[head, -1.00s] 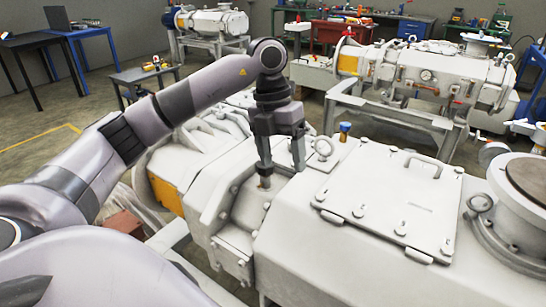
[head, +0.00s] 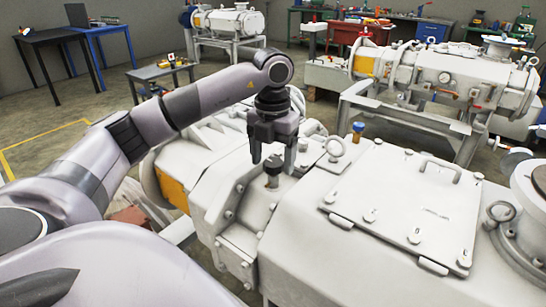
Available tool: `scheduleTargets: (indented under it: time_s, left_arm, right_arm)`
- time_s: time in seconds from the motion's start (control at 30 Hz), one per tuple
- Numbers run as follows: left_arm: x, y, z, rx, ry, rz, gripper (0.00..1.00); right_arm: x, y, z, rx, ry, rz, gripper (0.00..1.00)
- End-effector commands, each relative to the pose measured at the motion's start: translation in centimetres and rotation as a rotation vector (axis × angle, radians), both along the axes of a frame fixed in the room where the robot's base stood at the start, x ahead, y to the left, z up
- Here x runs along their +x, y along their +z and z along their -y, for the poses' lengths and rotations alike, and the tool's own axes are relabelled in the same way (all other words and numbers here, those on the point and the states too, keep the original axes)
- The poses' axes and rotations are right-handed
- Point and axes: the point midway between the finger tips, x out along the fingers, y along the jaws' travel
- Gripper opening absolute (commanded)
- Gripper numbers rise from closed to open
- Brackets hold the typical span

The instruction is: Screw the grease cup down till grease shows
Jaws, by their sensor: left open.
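A small dark cup on a short stem (head: 272,177), which looks like the grease cup, stands upright on the stepped end of the pale machine housing. My left gripper (head: 272,165) points down over it, with its two fingers apart. The cup shows between the fingertips; I cannot tell whether they are level with it or still touching it. No grease can be made out around the cup. A second small fitting with a blue top and brass-coloured base (head: 357,131) stands further back on the housing. My right gripper is not in view.
Another pale machine (head: 440,75) and workbenches stand behind.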

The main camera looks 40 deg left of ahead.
Motion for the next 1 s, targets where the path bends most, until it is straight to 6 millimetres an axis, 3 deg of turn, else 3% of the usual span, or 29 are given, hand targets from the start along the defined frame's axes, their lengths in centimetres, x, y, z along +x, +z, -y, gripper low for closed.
scheduleTargets:
  time_s: [0.13, 0.3, 0.67, 1.0]
  left_arm:
    - [0.0, 0.0, 0.0, 0.000, 0.000, 0.000, 0.69]
    - [0.0, 0.0, 0.0, 0.000, 0.000, 0.000, 0.16]
    - [0.0, 0.1, 0.0, 0.000, -0.042, -0.001, 0.17]
    - [0.0, 0.3, -0.1, 0.000, -0.270, 0.001, 0.17]
  right_arm:
    - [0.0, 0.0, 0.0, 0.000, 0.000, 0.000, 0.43]
    - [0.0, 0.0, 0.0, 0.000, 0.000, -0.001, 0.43]
    - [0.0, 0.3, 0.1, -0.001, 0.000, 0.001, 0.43]
    - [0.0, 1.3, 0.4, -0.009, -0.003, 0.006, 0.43]
